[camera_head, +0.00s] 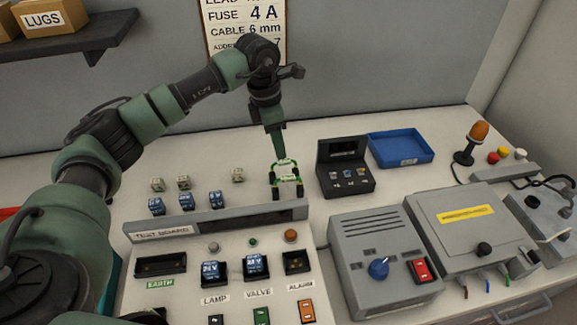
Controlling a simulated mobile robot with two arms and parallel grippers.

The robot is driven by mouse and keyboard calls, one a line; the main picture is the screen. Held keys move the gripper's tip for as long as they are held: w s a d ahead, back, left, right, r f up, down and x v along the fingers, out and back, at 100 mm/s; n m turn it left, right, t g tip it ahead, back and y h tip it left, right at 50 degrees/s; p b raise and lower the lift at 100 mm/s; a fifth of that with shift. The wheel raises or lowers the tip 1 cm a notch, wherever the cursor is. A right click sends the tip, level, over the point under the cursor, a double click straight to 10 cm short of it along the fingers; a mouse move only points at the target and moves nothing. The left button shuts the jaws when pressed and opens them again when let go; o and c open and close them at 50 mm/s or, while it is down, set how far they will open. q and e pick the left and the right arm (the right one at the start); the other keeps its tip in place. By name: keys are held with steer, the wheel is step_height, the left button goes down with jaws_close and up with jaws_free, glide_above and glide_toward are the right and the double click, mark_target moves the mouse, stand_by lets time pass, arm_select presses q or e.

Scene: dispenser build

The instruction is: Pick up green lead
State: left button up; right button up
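The green lead (287,164) is a small green loop with dark ends at its lower side, behind the test board (214,224). My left arm reaches across from the left and its gripper (281,157) points down at the lead's upper left edge. The fingers look like one narrow wedge from here, so I cannot tell whether they are apart or closed on the lead. I cannot tell whether the lead touches the table. My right gripper is not in view.
Several small blue and pale blocks (186,200) stand left of the lead. A black box with small parts (345,182) and a blue tray (402,155) are to its right. Grey boxes (382,238) fill the right front. A shelf (70,44) hangs upper left.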

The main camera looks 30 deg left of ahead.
mark_target(284, 161)
arm_select(q)
steer(key=shift+s+d+f, duration=0.15)
steer(key=shift+f, duration=0.25)
steer(key=f, duration=0.1)
steer(key=d+f+p, duration=0.1)
steer(key=f, duration=0.1)
steer(key=f+p, duration=0.1)
steer(key=shift+w+d+f, duration=0.15)
steer(key=shift+w+f, duration=0.1)
steer(key=shift+f, duration=0.25)
jaws_close()
